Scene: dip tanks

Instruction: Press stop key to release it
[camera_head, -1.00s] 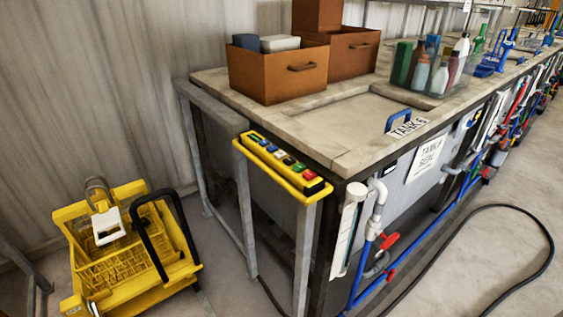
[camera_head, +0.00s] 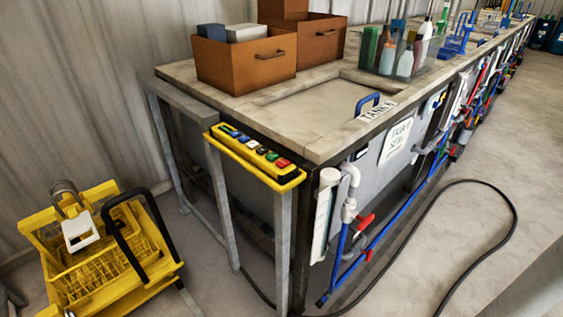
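A yellow control pendant (camera_head: 254,159) lies along the grey frame at the near left corner of the tank bench. Its black top carries a row of coloured keys, among them green, yellow, blue, white and red. A red key (camera_head: 283,163) is near the end closest to me. Which key is the stop key, and whether it is pressed in, is too small to tell. My gripper is not in view.
The tank bench (camera_head: 185,73) runs to the far right, with brown boxes (camera_head: 237,70) and bottles on top. A yellow basket carrier (camera_head: 105,283) stands on the floor at left. A black cable (camera_head: 514,212) loops over the clear floor at right.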

